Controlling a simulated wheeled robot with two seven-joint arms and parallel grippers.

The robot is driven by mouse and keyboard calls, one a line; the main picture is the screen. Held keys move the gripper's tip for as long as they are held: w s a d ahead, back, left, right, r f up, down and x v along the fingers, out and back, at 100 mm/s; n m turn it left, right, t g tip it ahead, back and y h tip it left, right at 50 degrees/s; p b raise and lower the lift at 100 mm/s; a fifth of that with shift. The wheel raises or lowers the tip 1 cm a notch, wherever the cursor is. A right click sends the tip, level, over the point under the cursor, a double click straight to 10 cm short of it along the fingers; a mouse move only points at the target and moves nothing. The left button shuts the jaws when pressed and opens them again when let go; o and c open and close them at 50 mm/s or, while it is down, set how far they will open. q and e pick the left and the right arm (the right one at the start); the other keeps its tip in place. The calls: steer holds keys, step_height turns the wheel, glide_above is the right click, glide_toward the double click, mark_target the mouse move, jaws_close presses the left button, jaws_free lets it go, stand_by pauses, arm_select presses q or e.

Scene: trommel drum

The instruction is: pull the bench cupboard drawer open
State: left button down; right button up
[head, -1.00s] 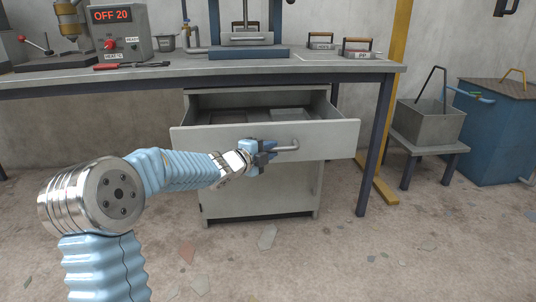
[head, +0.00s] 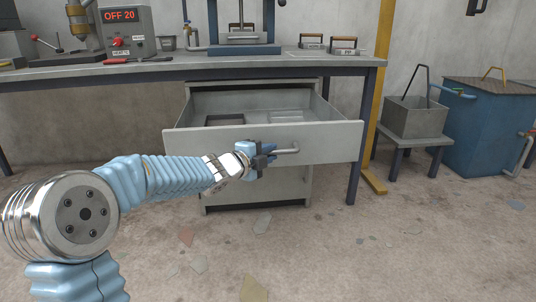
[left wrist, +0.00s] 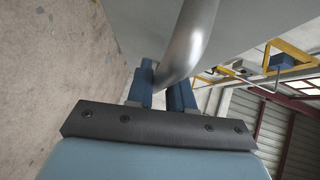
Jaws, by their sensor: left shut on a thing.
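The bench cupboard (head: 255,187) stands under the workbench, and its top drawer (head: 320,140) is pulled well out, with its inside showing. A bar handle (head: 290,150) runs across the drawer front. My left gripper (head: 268,152) is shut on the left part of this handle. In the left wrist view the metal handle (left wrist: 188,45) passes between the two blue fingers of my left gripper (left wrist: 168,88). Inside the drawer lie a dark tray-like thing (head: 225,120) and a pale flat thing (head: 286,116). My right gripper is not in view.
The workbench (head: 200,67) carries a control box reading OFF 20 (head: 125,32) and a blue press frame (head: 243,48). A grey bin (head: 414,120) on a stand and a blue tank (head: 485,130) are at the right. The floor before the drawer has only flat shards (head: 254,287).

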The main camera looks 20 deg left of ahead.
arm_select(q)
steer(key=c, duration=1.1)
jaws_free()
steer(key=p+v, duration=0.2)
steer(key=v, duration=1.1)
steer(key=shift+s, duration=0.4)
steer(key=shift+a, duration=0.1)
